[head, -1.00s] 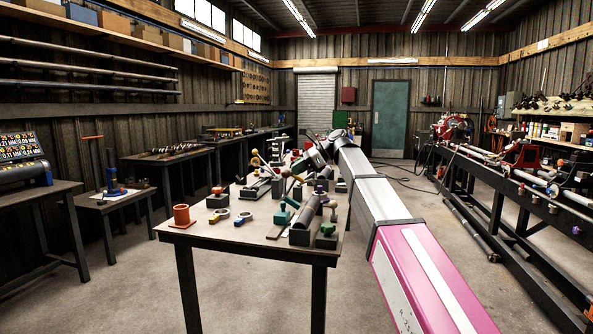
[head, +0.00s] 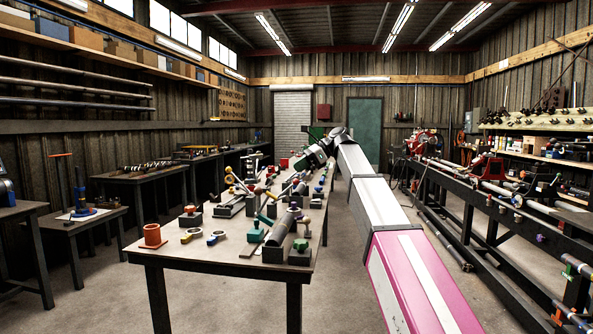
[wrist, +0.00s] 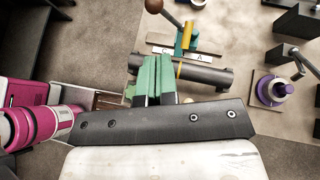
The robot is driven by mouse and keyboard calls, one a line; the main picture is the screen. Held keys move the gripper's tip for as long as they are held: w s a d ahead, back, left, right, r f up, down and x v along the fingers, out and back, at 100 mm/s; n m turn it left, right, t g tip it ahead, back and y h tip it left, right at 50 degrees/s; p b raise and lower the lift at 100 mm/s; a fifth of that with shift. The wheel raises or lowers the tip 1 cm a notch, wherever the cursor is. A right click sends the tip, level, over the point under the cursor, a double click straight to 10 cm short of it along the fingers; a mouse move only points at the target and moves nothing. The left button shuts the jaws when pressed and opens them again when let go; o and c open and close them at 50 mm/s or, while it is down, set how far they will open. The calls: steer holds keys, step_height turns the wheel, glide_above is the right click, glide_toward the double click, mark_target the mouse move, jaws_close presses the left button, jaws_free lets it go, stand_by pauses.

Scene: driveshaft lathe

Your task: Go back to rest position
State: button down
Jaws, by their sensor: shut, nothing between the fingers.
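My gripper (wrist: 153,80) shows in the wrist view with its two green fingers together and nothing between them. It is above the worktable, in front of a dark cylinder (wrist: 205,77) that its fingers partly hide. In the head view my pink and white arm reaches forward along the right side of the worktable (head: 200,260). The gripper end is small and far off there, over the table's right edge, and its fingers cannot be made out.
The table holds an orange cup (head: 152,236), ring-ended parts (head: 191,235), a dark cylinder on blocks (head: 283,234) and several fixtures. A purple-topped part (wrist: 273,91) stands right in the wrist view.

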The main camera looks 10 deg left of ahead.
steer(key=s+d+f+n+t+h, duration=0.15)
steer(key=d+f, duration=0.35)
steer(key=f, duration=0.7)
steer(key=s+d+f+n+h, duration=0.15)
steer(key=d+f, duration=0.25)
steer(key=f, duration=0.8)
steer(key=s+d+f+n+t+h, duration=0.15)
steer(key=d+f, duration=0.35)
steer(key=f, duration=0.6)
steer(key=s+d+f+n+h, duration=0.3)
steer(key=s+d+f+n, duration=0.2)
steer(key=s+d+f, duration=0.3)
steer(key=s+d+f+n+h, duration=0.4)
steer(key=s+d+f, duration=0.5)
steer(key=f, duration=0.8)
steer(key=shift+s+d+n, duration=0.15)
steer(key=shift+s+n, duration=0.3)
steer(key=shift+s, duration=0.2)
